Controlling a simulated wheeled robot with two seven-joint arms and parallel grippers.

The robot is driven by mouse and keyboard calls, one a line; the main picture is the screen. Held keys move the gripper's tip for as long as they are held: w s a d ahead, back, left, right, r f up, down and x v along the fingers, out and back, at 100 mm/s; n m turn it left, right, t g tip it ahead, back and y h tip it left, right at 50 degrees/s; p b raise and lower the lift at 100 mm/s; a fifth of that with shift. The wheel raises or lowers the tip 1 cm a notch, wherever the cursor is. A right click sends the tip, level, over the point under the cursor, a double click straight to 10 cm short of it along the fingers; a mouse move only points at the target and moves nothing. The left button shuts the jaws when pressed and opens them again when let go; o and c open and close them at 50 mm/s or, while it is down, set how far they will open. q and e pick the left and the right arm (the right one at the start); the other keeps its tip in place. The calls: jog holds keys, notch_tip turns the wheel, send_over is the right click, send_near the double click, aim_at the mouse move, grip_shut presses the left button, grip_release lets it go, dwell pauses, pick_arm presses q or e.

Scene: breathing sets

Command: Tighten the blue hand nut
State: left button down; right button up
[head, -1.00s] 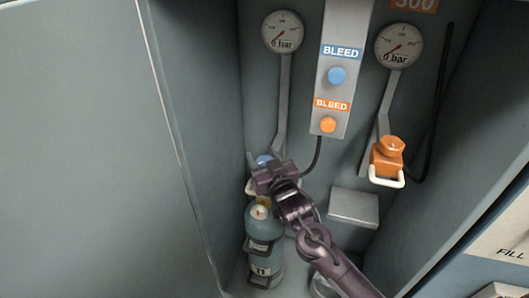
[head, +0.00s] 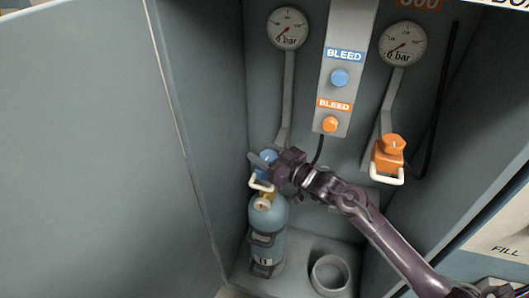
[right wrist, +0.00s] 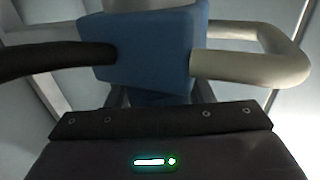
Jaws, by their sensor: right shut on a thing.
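The blue hand nut (head: 267,156) sits on top of the blue connector above the blue gas cylinder (head: 268,238), inside the cabinet at left. My right gripper (head: 266,163) is around the nut and shut on it, coming in from the right; its fingers hide part of the nut. In the right wrist view the blue connector block (right wrist: 150,48) fills the upper middle, with a pale handle (right wrist: 270,55) on its right and a black bar on its left. The fingertips are hidden there behind the dark gripper body. My left gripper is not in view.
An orange connector (head: 388,155) hangs at right. Two gauges (head: 288,28) read about 0 bar. A panel carries a blue bleed knob (head: 339,78) and an orange one (head: 330,124). An empty round holder (head: 330,275) stands beside the cylinder. Cabinet walls flank both sides.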

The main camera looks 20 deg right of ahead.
jog(key=o, duration=1)
jog(key=shift+c, duration=0.2)
jog(key=v, duration=0.7)
jog(key=shift+s+d, duration=0.25)
jog(key=shift+s, duration=0.05)
